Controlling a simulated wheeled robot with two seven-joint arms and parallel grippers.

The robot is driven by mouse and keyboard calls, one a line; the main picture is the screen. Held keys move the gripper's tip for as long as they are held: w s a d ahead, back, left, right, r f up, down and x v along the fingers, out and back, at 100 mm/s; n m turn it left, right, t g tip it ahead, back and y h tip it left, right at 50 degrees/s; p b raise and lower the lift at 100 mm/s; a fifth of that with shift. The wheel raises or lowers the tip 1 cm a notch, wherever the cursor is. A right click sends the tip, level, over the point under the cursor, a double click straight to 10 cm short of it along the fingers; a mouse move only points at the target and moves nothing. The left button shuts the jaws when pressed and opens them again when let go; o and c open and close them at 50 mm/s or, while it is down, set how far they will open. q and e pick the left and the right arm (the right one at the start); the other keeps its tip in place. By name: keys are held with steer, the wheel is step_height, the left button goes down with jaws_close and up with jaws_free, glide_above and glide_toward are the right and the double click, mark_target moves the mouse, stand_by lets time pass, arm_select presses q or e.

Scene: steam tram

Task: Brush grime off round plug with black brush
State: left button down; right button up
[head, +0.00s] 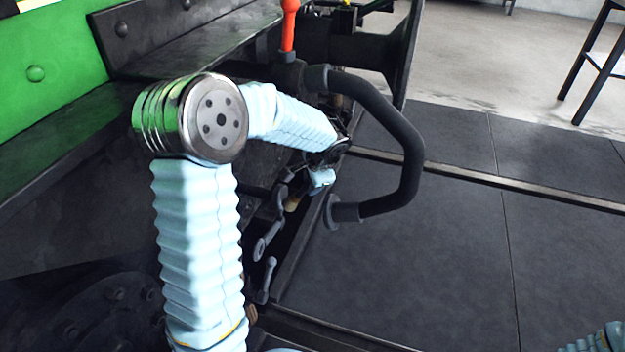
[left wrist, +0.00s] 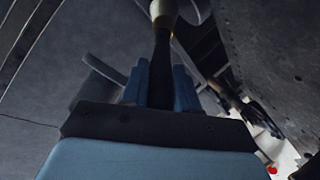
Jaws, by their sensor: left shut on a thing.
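My left gripper (left wrist: 160,88) is shut on the black brush (left wrist: 161,62), whose dark handle runs up between the blue fingers to a brass-coloured collar (left wrist: 163,10). The bristles are beyond the top edge of the left wrist view. In the head view the gripper (head: 321,180) is small and partly hidden beside the dark frame, with a tan bit of the brush (head: 293,202) below it. A pale rounded edge (left wrist: 197,10) shows beside the collar; I cannot tell whether it is the round plug. My right gripper is not in view.
A thick dark curved pipe (head: 408,140) arches right of my left arm. A red-orange handle (head: 289,27) stands behind it. Hanging coupling links (head: 268,235) are below the gripper. The green tram body (head: 50,75) is at left. Dark floor (head: 430,270) is clear at right.

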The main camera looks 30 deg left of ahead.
arm_select(q)
steer(key=shift+f, duration=0.45)
steer(key=shift+w+d+b, duration=0.25)
steer(key=shift+d, duration=0.75)
steer(key=shift+w+d+b, duration=0.2)
steer(key=shift+d, duration=0.8)
